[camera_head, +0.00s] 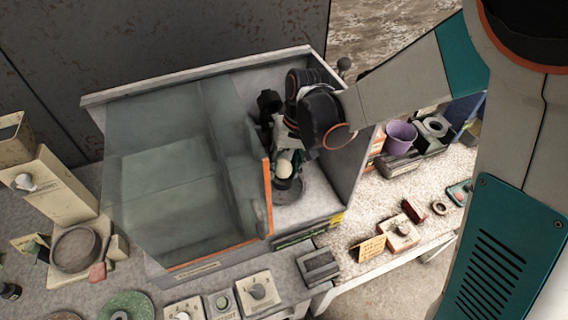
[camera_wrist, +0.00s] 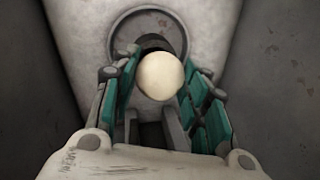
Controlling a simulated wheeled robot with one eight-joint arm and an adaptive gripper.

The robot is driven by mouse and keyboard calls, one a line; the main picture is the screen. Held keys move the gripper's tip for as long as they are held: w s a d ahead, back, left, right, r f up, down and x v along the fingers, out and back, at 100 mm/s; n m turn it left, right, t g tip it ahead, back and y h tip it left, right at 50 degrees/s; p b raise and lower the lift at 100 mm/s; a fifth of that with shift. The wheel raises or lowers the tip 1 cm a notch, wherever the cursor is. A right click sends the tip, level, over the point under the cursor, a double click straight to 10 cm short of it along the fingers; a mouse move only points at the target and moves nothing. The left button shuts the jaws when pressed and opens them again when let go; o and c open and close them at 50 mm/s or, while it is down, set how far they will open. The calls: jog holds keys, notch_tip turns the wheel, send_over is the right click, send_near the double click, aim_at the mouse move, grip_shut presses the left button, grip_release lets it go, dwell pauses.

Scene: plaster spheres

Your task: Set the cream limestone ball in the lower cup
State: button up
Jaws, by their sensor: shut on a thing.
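The cream limestone ball (camera_wrist: 161,76) is between the teal-padded fingers of my gripper (camera_wrist: 160,63) in the wrist view. My gripper (camera_head: 285,157) is shut on it and points down inside an open-topped grey cabinet in the head view. The ball (camera_head: 284,169) shows just below the fingertips there. A round grey cup (camera_head: 293,194) stands on the cabinet floor under the ball. Its rim (camera_wrist: 113,33) shows behind the ball in the wrist view, with a dark middle partly hidden by the ball. I cannot tell whether the ball touches the cup.
A clear pane with an orange edge (camera_head: 267,197) stands close left of my gripper. The cabinet's right wall (camera_head: 352,172) is close on the right. A purple pot (camera_head: 400,137) and small boxes stand on the counter outside. Dials (camera_head: 258,291) line the front.

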jog(key=shift+f+b, duration=0.7)
jog(key=shift+f, duration=0.15)
jog(key=o, duration=1.1)
jog(key=shift+r+p, duration=1.25)
jog(key=shift+r, duration=0.8)
